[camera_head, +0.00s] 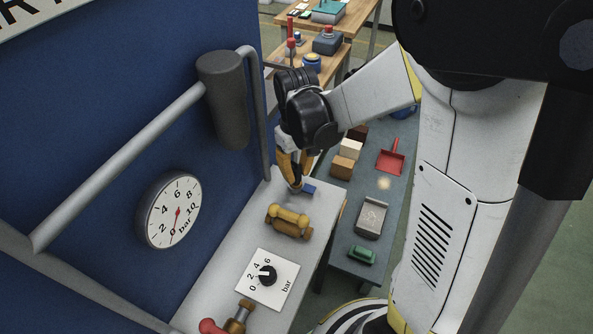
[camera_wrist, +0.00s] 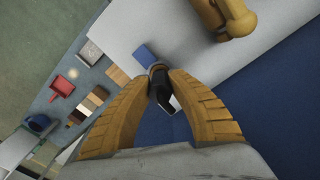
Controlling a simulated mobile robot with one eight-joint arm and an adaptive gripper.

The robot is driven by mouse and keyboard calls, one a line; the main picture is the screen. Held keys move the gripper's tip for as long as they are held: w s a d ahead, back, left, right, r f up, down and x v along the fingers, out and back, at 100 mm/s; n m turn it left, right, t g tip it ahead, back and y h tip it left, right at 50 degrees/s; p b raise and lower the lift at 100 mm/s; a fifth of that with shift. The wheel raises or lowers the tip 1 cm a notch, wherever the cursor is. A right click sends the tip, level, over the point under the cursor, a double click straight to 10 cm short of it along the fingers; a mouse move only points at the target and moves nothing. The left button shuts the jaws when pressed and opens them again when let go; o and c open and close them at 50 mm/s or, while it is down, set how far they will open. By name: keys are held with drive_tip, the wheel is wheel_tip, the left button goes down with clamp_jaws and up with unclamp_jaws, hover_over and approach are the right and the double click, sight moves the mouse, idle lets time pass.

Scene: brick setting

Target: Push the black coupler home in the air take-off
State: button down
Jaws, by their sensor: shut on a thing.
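My gripper (camera_head: 293,184), with two ochre fingers, points down over the light grey ledge beside the blue panel. In the wrist view the fingertips (camera_wrist: 158,78) close on a dark piece, which looks like the black coupler (camera_wrist: 164,94). A grey ring shows at the tips. A small blue block (camera_head: 309,189) lies on the ledge close beside the tips; it also shows in the wrist view (camera_wrist: 145,54). A brass fitting (camera_head: 289,221) stands nearer on the ledge. I cannot tell for sure which part is the air take-off, or how deep the coupler sits.
A pressure gauge (camera_head: 172,212) and grey pipe (camera_head: 125,165) are on the blue panel. A bar dial (camera_head: 267,274) and a red-knobbed brass valve (camera_head: 238,317) sit nearer on the ledge. A lower bench at right holds a red dustpan (camera_head: 391,156), wood blocks (camera_head: 346,158) and a grey tray (camera_head: 371,217).

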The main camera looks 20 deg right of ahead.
sight(297, 168)
drive_tip(key=shift+f+b, duration=0.5)
drive_tip(key=shift+f, duration=0.2)
drive_tip(key=c, duration=0.8)
unclamp_jaws()
drive_tip(key=shift+r+p, duration=2.25)
drive_tip(key=shift+r, duration=0.75)
